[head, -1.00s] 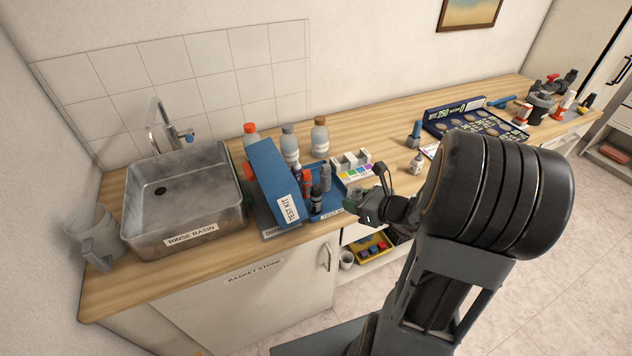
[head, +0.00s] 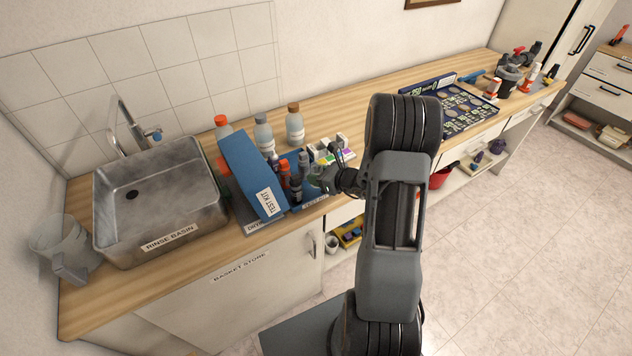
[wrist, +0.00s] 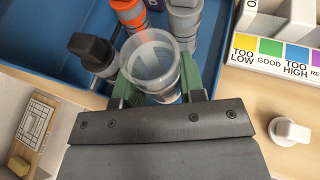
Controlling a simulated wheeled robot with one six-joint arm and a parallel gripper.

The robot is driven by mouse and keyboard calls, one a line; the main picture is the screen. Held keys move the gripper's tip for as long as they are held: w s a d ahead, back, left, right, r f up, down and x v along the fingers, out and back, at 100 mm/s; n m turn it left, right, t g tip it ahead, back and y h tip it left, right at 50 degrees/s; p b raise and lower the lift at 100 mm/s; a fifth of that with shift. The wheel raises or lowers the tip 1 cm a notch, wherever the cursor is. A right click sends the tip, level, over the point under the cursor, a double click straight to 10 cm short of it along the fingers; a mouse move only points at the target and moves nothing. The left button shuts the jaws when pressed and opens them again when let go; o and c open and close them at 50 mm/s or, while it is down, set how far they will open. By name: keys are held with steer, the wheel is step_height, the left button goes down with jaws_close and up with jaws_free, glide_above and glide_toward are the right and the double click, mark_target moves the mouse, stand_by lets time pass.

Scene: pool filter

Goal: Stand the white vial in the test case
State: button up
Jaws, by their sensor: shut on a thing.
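My gripper (wrist: 156,76) has green fingers shut on a clear, whitish, open-topped vial (wrist: 150,60), seen from above in the wrist view. I take it to be the white vial. In the head view my gripper (head: 320,180) is at the right end of the blue test case (head: 297,205), whose lid (head: 252,172) stands open on the left. The wrist view shows the vial over the near part of the case (wrist: 45,52), in front of several bottles. The vial's bottom is hidden, so I cannot tell whether it touches the case floor.
A black-capped bottle (wrist: 92,52) stands left of the vial; an orange one (wrist: 130,14) and a grey one (wrist: 184,18) stand behind. A colour-chart block (wrist: 275,55) and a small white knob-like piece (wrist: 290,130) are at right. The rinse basin (head: 160,205) is further left.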

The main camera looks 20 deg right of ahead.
steer(key=shift+w+f, duration=0.3)
steer(key=shift+f, duration=0.15)
steer(key=shift+f+p, duration=0.5)
steer(key=shift+f, duration=1)
steer(key=shift+f, duration=0.1)
steer(key=shift+f, duration=0.1)
steer(key=o, duration=0.9)
steer(key=shift+o, duration=0.2)
